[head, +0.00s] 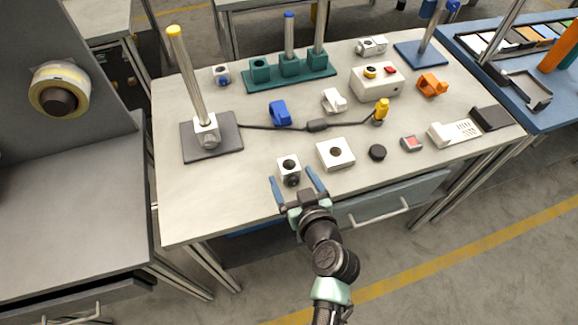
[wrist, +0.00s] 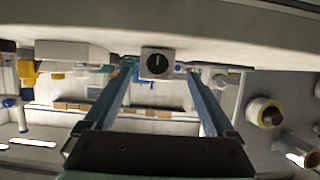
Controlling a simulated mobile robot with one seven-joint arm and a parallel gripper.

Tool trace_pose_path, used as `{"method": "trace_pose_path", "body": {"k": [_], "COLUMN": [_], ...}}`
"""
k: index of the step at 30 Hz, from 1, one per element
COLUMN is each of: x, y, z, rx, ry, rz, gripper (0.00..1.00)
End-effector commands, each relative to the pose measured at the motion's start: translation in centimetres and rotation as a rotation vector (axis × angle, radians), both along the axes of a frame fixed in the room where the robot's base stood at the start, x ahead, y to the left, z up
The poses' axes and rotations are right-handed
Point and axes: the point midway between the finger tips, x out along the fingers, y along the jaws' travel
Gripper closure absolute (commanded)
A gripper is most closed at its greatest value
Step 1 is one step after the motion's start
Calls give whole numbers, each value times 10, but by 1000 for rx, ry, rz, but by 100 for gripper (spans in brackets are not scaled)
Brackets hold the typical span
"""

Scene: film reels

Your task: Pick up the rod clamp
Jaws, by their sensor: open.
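The likely rod clamp is a small silver-white block (head: 289,164) with a hole in its top and a black knob on its front, near the table's front edge. It also shows in the wrist view as a pale block with a dark face (wrist: 157,63). My gripper (head: 290,174) is open, its two blue fingers spread to the left and right of the block. In the wrist view the fingertips (wrist: 158,66) stand on either side of it with gaps. Whether the fingertips reach fully past its front face is hard to tell.
A white square block with a hole (head: 336,154) sits close on the right, with a black puck (head: 377,152) beyond. A rod stand (head: 228,144) stands at left. Blue (head: 280,113), white and orange clamps lie farther back. The front left table top is clear.

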Motion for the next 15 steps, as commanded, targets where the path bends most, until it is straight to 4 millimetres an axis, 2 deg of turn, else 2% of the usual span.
{"method": "trace_pose_path", "body": {"k": [9,15], "x": [36,43], "y": [7,9], "z": [-14,-18], "rx": [0,0], "ry": [-1,-1], "rz": [2,1], "gripper": [10,10]}}
